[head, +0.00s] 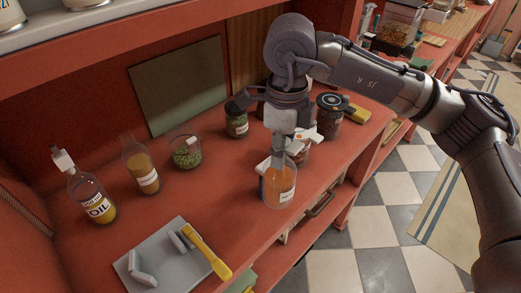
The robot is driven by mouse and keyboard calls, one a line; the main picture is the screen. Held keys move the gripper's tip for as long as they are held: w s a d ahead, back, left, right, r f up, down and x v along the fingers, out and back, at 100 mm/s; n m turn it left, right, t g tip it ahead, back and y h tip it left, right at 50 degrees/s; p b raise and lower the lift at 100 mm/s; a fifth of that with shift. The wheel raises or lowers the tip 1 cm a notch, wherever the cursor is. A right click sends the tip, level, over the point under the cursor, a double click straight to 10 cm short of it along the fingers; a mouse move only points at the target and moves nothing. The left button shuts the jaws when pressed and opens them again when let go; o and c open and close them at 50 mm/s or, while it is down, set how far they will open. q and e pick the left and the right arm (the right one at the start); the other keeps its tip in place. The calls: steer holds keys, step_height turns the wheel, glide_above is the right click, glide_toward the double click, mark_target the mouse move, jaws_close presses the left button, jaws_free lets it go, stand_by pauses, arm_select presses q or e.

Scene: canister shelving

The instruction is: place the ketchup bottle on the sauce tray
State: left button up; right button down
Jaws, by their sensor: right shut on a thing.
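The bottle with orange contents and a white label (279,188), which I take for the ketchup bottle, is upright at the right part of the red counter. My right gripper (283,148) comes down from above and is shut on its neck. I cannot tell whether its base touches the counter. A grey tray (150,252), likely the sauce tray, lies at the front left. My left gripper is not in view.
An oil bottle (97,205) and a brownish sauce bottle (142,170) stand at the left. A jar of green bits (186,153), a dark-lidded jar (236,123) and another jar (330,118) stand farther back. Counter between tray and held bottle is clear.

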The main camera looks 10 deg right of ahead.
steer(key=shift+s+d+r, duration=0.1)
steer(key=shift+d+r, duration=0.1)
steer(key=shift+d, duration=0.2)
steer(key=n, duration=0.1)
steer(key=d+f+n, duration=0.1)
steer(key=n, duration=0.1)
steer(key=shift+s+f+n, duration=0.1)
steer(key=shift+s+n, duration=0.05)
steer(key=shift+n, duration=0.15)
steer(key=s+d+f+n, duration=0.2)
steer(key=d+f+n, duration=0.1)
steer(key=n, duration=0.7)
steer(key=s+d+f+n, duration=0.2)
steer(key=d+f+n, duration=0.1)
steer(key=n, duration=0.8)
steer(key=shift+d+f+b, duration=0.15)
steer(key=shift+f+b, duration=0.15)
steer(key=shift+f, duration=0.1)
